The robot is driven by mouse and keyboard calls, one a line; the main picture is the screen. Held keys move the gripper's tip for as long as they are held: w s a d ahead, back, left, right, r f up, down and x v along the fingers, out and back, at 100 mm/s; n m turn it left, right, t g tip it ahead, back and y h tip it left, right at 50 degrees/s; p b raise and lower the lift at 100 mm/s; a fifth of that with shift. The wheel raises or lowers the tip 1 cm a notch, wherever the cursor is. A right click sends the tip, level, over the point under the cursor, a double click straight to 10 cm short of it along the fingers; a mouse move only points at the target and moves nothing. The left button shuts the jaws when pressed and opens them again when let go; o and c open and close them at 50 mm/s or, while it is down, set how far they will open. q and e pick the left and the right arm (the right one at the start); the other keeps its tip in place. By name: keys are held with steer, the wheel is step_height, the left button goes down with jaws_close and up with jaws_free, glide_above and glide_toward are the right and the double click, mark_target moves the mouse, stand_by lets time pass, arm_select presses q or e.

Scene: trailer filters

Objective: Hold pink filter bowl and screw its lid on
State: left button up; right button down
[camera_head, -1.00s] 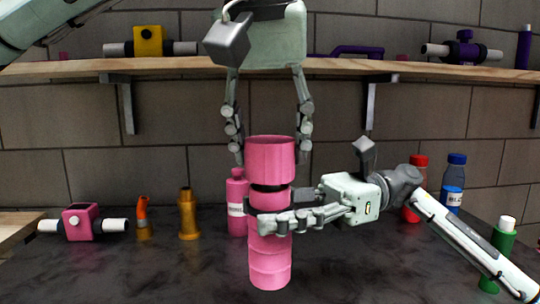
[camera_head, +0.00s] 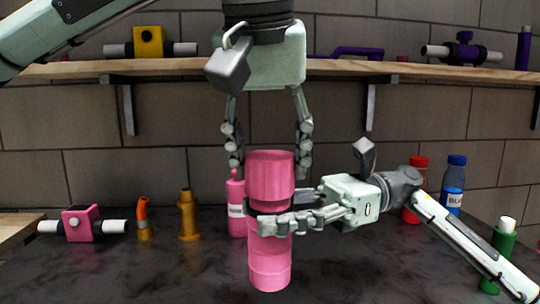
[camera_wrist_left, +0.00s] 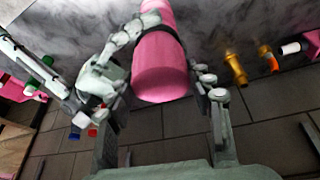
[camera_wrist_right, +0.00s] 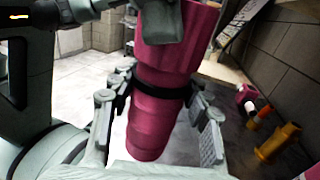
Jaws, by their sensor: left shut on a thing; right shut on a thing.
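The pink filter lid (camera_head: 270,178) is a wide cup shape, upright on top of the narrower pink filter bowl (camera_head: 269,265). No gap shows between them in the head view. My left gripper (camera_head: 268,166) points down from above, shut on the lid with a finger on each side. The lid also shows in the left wrist view (camera_wrist_left: 160,72). My right gripper (camera_head: 284,216) reaches in from the right, shut around the bowl's upper part. The bowl stands upright between its fingers in the right wrist view (camera_wrist_right: 156,125). The threads are hidden.
A pink bottle (camera_head: 236,205) stands close behind the bowl on the left. An orange fitting (camera_head: 188,215) and a pink filter housing (camera_head: 81,224) are further left. Red (camera_head: 414,195) and blue (camera_head: 455,180) bottles stand behind my right arm. A wooden shelf (camera_head: 190,68) crosses the wall.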

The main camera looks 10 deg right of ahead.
arm_select(q)
steer(key=shift+f, duration=0.55)
steer(key=m+h, duration=0.1)
steer(key=m, duration=0.2)
steer(key=m+g+h, duration=0.1)
steer(key=m, duration=0.2)
steer(key=shift+a+g, duration=0.1)
steer(key=shift+g, duration=0.2)
steer(key=m+g, duration=0.1)
steer(key=m, duration=0.2)
steer(key=m+h, duration=0.1)
steer(key=m, duration=0.2)
steer(key=shift+d+g, duration=0.2)
steer(key=shift+g, duration=0.2)
steer(key=shift+a+m, duration=0.2)
steer(key=shift+m, duration=0.4)
steer(key=o, duration=1.1)
steer(key=shift+c, duration=0.2)
steer(key=shift+c, duration=0.3)
